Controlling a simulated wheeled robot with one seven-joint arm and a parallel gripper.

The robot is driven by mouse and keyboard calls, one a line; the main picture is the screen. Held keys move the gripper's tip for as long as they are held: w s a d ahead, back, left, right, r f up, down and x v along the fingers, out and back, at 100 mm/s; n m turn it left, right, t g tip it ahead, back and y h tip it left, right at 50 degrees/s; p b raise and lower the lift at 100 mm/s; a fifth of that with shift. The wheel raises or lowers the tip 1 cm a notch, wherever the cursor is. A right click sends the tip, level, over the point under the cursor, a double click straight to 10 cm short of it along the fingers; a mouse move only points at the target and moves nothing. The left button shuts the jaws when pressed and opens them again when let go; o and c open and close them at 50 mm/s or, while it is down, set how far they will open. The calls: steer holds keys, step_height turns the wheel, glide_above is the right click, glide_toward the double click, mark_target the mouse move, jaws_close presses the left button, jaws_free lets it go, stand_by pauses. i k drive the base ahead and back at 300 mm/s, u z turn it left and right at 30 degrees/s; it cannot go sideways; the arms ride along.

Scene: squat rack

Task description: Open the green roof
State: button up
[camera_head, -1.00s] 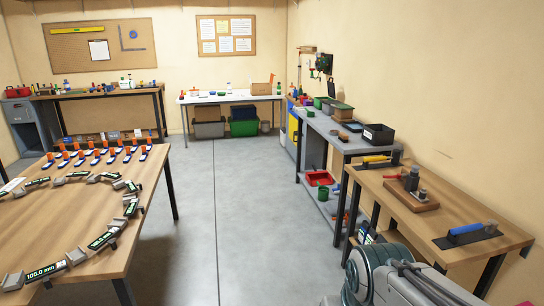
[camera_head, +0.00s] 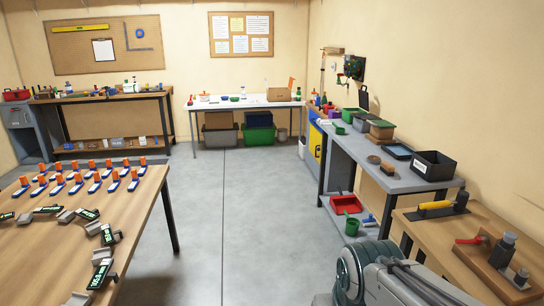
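No green roof can be told for certain at this distance. A small brown box with a flat green top (camera_head: 382,124) stands on the grey bench along the right wall, and its top looks shut. A green box or lid (camera_head: 355,113) sits just behind it. A dark green object (camera_head: 354,67) is mounted on the right wall above the bench; its details are too small to make out. Part of my own arm shows at the bottom right, well short of the bench. My gripper is not in view.
A grey bench (camera_head: 346,146) runs along the right wall, with a black bin (camera_head: 433,166) at its near end. A wooden table (camera_head: 140,212) stands left, another wooden bench (camera_head: 420,232) near right. Clear floor (camera_head: 222,215) lies between, up to the white table (camera_head: 247,103).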

mark_target(380, 124)
steer(key=i, duration=1.55)
steer(key=z, duration=0.25)
steer(key=i, duration=1.6)
steer(key=z, duration=0.25)
steer(key=i, duration=1.05)
steer(key=z, duration=0.1)
